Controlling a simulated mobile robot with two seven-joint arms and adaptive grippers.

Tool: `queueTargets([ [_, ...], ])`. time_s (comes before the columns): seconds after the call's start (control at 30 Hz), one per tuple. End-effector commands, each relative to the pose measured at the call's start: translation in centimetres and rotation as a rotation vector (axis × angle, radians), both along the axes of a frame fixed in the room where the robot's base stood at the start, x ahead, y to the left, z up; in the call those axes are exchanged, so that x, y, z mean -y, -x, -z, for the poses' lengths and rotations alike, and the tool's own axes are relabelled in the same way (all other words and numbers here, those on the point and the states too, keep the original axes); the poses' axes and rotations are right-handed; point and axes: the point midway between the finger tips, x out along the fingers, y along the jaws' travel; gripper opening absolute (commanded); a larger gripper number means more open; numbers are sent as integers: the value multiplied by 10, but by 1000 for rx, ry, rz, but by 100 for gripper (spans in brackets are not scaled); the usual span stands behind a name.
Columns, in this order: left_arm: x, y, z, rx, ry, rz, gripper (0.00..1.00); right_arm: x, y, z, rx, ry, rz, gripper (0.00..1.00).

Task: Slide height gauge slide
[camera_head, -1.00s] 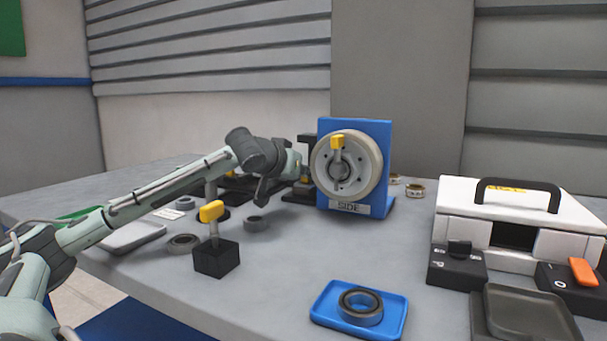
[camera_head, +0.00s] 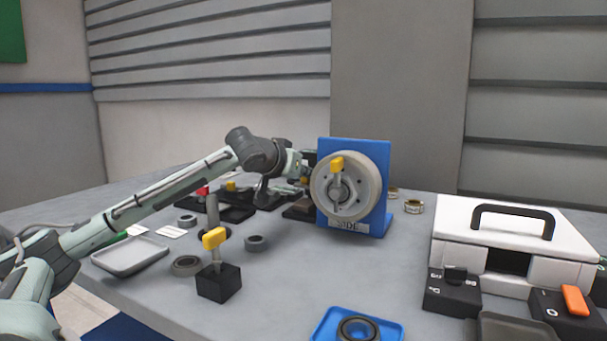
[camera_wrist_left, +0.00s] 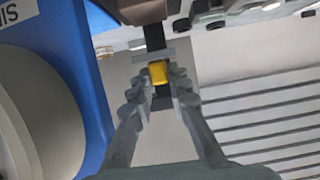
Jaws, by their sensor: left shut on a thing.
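The height gauge stands beside the blue SIDE block (camera_head: 384,212), with its dark base (camera_head: 298,210) on the table and its dark upright partly hidden by my arm and the block. My left gripper (camera_head: 303,172) is at the upright. In the left wrist view, my left gripper (camera_wrist_left: 160,88) is shut on the yellow slide (camera_wrist_left: 158,72), with one finger on each side. The dark post (camera_wrist_left: 153,35) runs past the slide. My right gripper is not in view.
The wheel (camera_head: 372,178) on the blue block is close to my left gripper. A black block with a yellow-topped post (camera_head: 217,284) stands below my forearm. Rings, a grey tray (camera_head: 130,256), a blue tray (camera_head: 326,324) and a white case (camera_head: 453,216) are on the table.

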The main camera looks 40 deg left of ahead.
Motion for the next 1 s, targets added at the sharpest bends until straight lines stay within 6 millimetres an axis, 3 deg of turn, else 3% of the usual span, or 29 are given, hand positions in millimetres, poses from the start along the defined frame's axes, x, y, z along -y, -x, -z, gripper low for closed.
queueTargets([
  [0.27,-1,0,-6,12,-3,0,0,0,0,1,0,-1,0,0],
  [0.3,-1,0,-6,13,-3,-1,19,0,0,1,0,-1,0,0],
  [0.47,-1,0,-5,10,-3,0,38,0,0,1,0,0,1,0],
  [0.83,0,2,-3,6,-1,0,38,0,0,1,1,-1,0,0],
  [1.0,4,12,-6,4,-1,1,38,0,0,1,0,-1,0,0],
])
